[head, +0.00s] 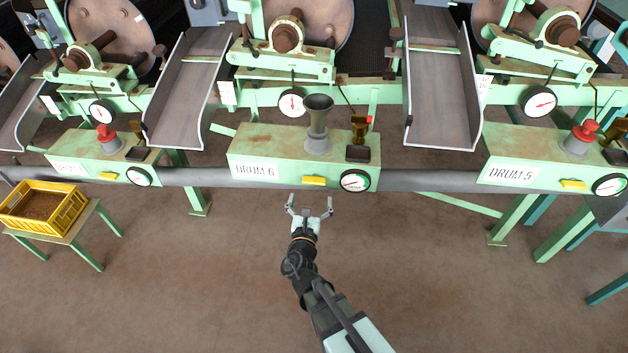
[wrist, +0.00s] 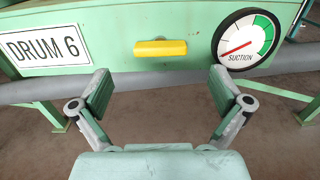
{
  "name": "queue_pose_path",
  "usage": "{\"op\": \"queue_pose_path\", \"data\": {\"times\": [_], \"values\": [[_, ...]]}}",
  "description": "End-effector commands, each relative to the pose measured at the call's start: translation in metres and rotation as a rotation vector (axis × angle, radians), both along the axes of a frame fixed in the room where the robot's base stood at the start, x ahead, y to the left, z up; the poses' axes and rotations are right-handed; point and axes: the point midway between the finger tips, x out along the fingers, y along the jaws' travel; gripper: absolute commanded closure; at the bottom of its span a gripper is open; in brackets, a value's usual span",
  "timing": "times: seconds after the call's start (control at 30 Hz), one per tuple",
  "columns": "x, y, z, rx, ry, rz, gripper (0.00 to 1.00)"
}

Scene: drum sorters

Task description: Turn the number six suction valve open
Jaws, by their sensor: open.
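The DRUM 6 box (head: 275,160) is pale green, worn, and labelled in both views. The number six suction valve is most likely the yellow handle (head: 313,181) on its front face; it lies horizontal and also shows in the wrist view (wrist: 160,47). Right of it is the round SUCTION gauge (head: 355,181), whose red needle points to the lower left in the wrist view (wrist: 245,40), away from the green band. My gripper (head: 310,206) is open and empty in front of the box. In the wrist view its fingers (wrist: 160,90) are apart, with the handle centred beyond them, not touching.
A grey pipe (head: 205,178) runs across at the height of the boxes' lower edges. The DRUM 5 box (head: 515,170) is at right, with its own yellow handle. A yellow crate (head: 45,208) stands on a table at left. The brown floor around my arm is clear.

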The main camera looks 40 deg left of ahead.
Motion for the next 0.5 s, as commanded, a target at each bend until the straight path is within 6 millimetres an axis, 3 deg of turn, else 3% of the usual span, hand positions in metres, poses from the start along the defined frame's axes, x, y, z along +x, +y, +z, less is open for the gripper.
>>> {"op": "queue_pose_path", "data": {"times": [0.2, 0.5], "values": [[0.038, 0.023, 0.0, 0.001, 0.0, -0.002, 0.0], [0.063, 0.036, 0.0, 0.001, 0.0, -0.001, 0.0]]}}
